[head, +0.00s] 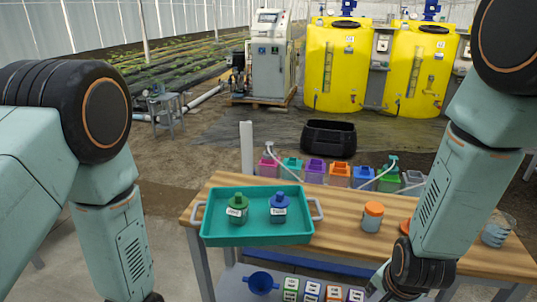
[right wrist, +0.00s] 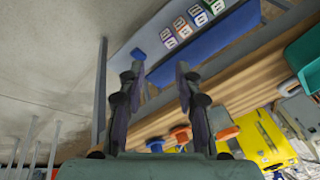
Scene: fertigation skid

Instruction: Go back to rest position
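My right gripper shows in the right wrist view (right wrist: 159,72), with its two fingers apart and nothing between them. In the head view my right arm comes down at the right, in front of the workbench (head: 340,215), and its gripper is low at the bench's front edge, mostly cut off by the bottom of the picture. My left arm hangs down at the left, clear of the bench. Its gripper is below the picture and hidden.
A teal tray (head: 256,240) on the bench holds a green bottle (head: 237,209) and a blue bottle (head: 279,208). An orange-lidded jar (head: 372,217) stands to its right. A blue funnel (head: 261,283) and several small labelled boxes (head: 312,291) sit on the lower shelf.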

